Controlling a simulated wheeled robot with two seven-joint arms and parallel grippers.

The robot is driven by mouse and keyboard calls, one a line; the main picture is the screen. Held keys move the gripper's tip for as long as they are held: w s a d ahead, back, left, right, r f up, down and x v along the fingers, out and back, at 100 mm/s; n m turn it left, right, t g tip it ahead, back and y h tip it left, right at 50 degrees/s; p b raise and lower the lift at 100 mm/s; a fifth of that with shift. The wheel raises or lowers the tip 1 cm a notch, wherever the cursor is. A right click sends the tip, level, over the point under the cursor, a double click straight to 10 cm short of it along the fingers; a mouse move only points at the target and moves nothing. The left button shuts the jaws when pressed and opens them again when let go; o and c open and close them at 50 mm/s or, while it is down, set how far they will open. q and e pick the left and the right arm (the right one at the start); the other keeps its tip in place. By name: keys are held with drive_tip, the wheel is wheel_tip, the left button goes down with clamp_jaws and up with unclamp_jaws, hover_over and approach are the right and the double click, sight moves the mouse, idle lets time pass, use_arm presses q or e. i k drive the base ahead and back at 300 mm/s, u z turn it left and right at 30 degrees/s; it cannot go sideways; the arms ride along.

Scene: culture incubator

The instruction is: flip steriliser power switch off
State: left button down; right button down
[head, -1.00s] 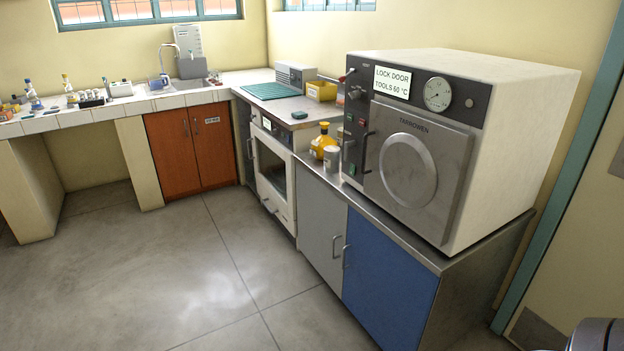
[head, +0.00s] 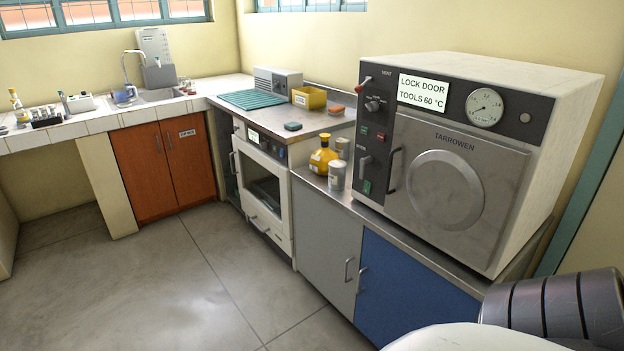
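The steriliser (head: 455,150) is a white and dark-grey box marked TARROWEN, standing on the steel counter at the right. Its round-panelled door (head: 447,190) looks shut. A sign (head: 423,92) on it reads "LOCK DOOR TOOLS 60 °C", with a pressure gauge (head: 484,107) beside it. The left control strip holds a red-tipped vent lever (head: 364,84), a knob (head: 373,105), small green and red parts (head: 372,134), a lever handle (head: 364,163) and a green switch (head: 367,187) at the bottom. Which way the switch is set is too small to tell. Neither gripper is in view.
A yellow bottle (head: 322,157) and pale jars (head: 337,176) stand on the counter left of the steriliser. A white oven (head: 262,185) and grey and blue cabinets (head: 405,290) line the floor. The floor (head: 200,290) in front is clear.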

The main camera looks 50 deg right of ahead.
sight(368, 186)
drive_tip(key=z, duration=0.15)
drive_tip(key=i, duration=2.4)
drive_tip(key=z, duration=1.75)
drive_tip(key=i, duration=1.15)
drive_tip(key=z, duration=1.2)
